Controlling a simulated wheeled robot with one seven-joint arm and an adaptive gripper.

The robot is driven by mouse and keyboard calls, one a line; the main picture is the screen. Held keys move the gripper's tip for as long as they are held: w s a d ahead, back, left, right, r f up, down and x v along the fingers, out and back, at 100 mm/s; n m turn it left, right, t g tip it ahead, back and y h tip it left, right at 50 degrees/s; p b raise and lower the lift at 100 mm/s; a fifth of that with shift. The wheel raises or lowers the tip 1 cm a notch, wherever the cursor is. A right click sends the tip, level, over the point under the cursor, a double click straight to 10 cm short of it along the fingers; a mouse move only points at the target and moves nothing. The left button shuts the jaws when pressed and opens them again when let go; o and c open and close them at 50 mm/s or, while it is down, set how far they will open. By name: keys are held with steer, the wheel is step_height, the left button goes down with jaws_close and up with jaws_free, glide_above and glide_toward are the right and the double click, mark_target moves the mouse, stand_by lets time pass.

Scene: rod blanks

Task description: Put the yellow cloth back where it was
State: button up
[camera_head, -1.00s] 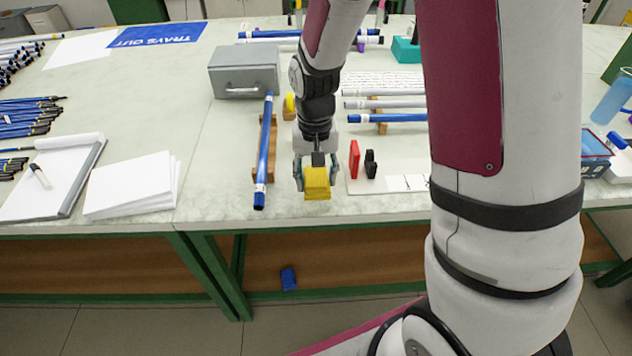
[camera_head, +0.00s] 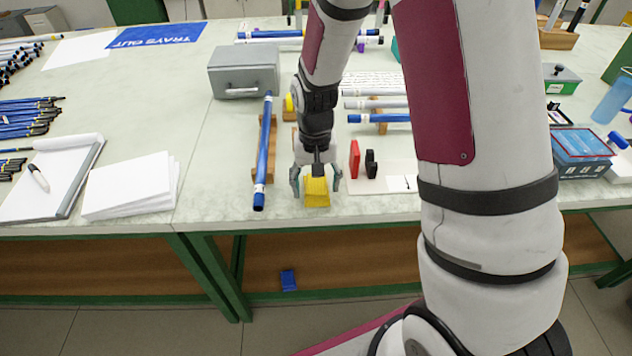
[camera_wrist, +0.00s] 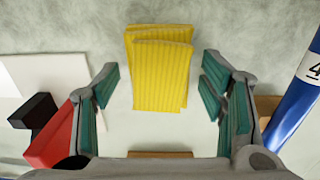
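The yellow cloth (camera_head: 316,194), folded with ribbed lines, is at the table's front edge, below my gripper (camera_head: 316,184). In the wrist view the folded cloth (camera_wrist: 162,75) shows between and beyond the green-padded fingers of my gripper (camera_wrist: 158,88). The fingers are spread wide, with a gap on both sides of the cloth, and do not touch it. The cloth appears to rest on the pale table top (camera_head: 235,180). My gripper is open and empty.
A blue rod (camera_head: 264,150) lies on a wooden rest close on the left. A red block (camera_head: 354,159) and a black block (camera_head: 371,164) stand close on the right, on a white sheet. A grey box (camera_head: 243,72) is farther back. A blue item (camera_head: 288,280) lies on the lower shelf.

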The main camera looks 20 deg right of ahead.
mark_target(315, 183)
step_height(315, 183, up, 12)
steer(key=r+p, duration=0.1)
steer(key=s+r+n+t, duration=0.1)
steer(key=s+r+n, duration=0.1)
steer(key=s+r, duration=0.95)
steer(key=s+r+n+t, duration=0.1)
steer(key=s+t, duration=0.1)
steer(key=s, duration=1.2)
steer(key=shift+d+r+n, duration=0.15)
steer(key=shift+n, duration=0.15)
steer(key=shift+w, duration=0.1)
